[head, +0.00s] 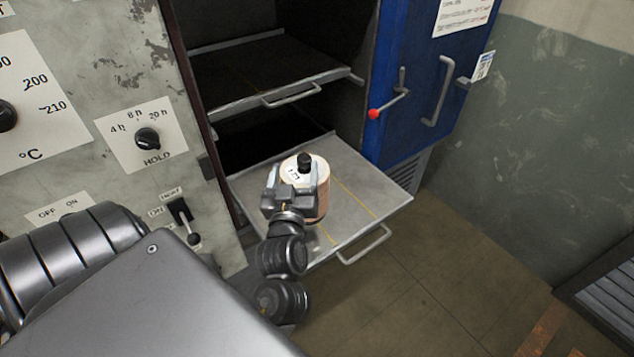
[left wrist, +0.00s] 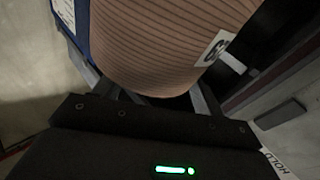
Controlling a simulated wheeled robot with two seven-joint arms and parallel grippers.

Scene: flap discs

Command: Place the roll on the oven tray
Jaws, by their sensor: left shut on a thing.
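The roll (head: 322,172) is a short tan cylinder with a pale top, a white label and a black knob. In the left wrist view the ribbed tan roll (left wrist: 165,45) fills the upper middle, with part of a printed label at its right. My left gripper (head: 298,188) is shut on the roll, in front of it in the head view. The roll is over the oven tray (head: 375,190), a grey pulled-out shelf with yellow lines and a front handle. I cannot tell whether the roll's base touches the tray. My right gripper is not in view.
A second shelf (head: 270,72) with a handle sits above in the oven. The blue oven door (head: 425,75) stands open at the right, with a red-knobbed lever (head: 388,104). The control panel (head: 95,105) is at the left. Floor (head: 430,270) is clear in front.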

